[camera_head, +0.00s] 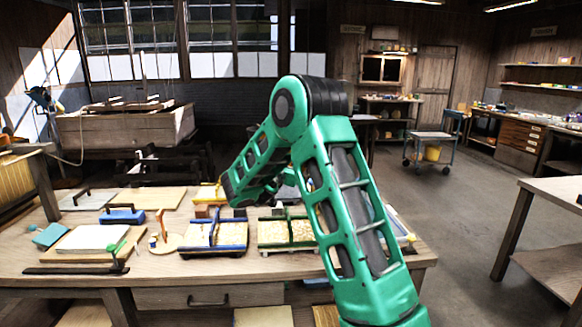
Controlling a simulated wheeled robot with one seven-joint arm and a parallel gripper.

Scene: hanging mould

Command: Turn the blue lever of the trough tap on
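I cannot make out a tap with a blue lever anywhere in this view. A large wooden trough (120,130) stands at the back left, beyond the workbench, but no blue lever can be picked out on it. My green arm rises from the lower right, bends at the elbow near the picture's middle and comes down over the bench. My gripper is not visible; the arm's own links cover the area around its far end.
The wooden workbench (185,277) crosses the front left, with blue-edged and green-edged frames, boards and small tools on it. A side table (556,200) stands at the right edge. A wheeled cart (434,137) stands farther back. The floor between bench and side table is clear.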

